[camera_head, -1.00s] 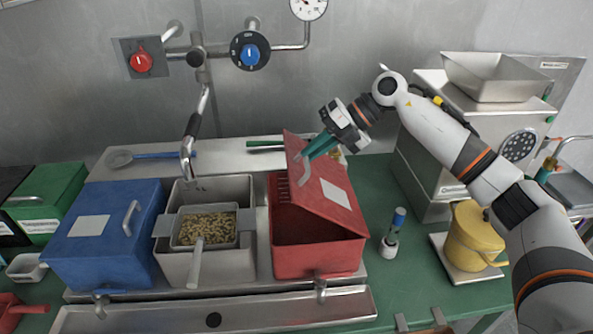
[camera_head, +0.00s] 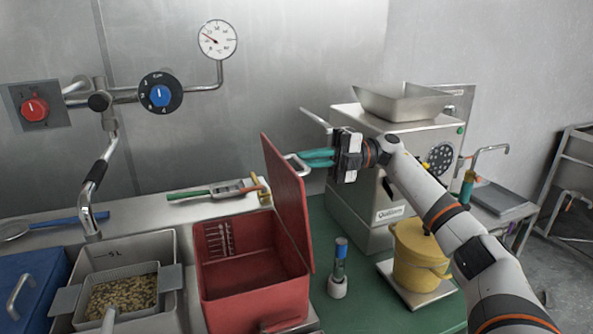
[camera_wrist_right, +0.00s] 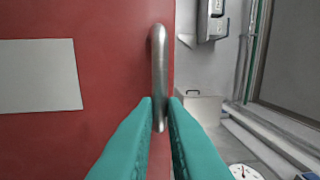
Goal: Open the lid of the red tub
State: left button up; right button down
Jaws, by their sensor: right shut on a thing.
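The red tub (camera_head: 255,301) stands on the counter in the head view. Its lid (camera_head: 290,203) is swung up and stands nearly upright along the tub's right side, so the inside shows, with scale marks on the back wall. My right gripper (camera_head: 303,161) is to the right of the lid, shut on the lid's metal handle (camera_head: 296,163). In the right wrist view the teal fingers close on the lower part of the handle (camera_wrist_right: 159,75), in front of the red lid face (camera_wrist_right: 110,60) with its blank label. My left gripper is not in view.
A steel bin with a pan of beans (camera_head: 122,295) stands left of the tub, beside a blue tub (camera_head: 35,290). A blue-topped bottle (camera_head: 339,268) and a yellow container (camera_head: 418,255) stand to the right. A grinder (camera_head: 385,150) is behind my right arm.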

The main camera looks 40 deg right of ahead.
jog(key=shift+s+d+f, duration=0.15)
jog(key=shift+d, duration=0.35)
jog(key=c, duration=1.5)
grip_release()
jog(key=shift+f+b+v, duration=0.15)
jog(key=shift+b+v, duration=0.4)
jog(key=shift+v, duration=2.45)
jog(key=shift+f+b+v, duration=0.15)
jog(key=shift+b+v, duration=0.35)
jog(key=shift+v, duration=2.45)
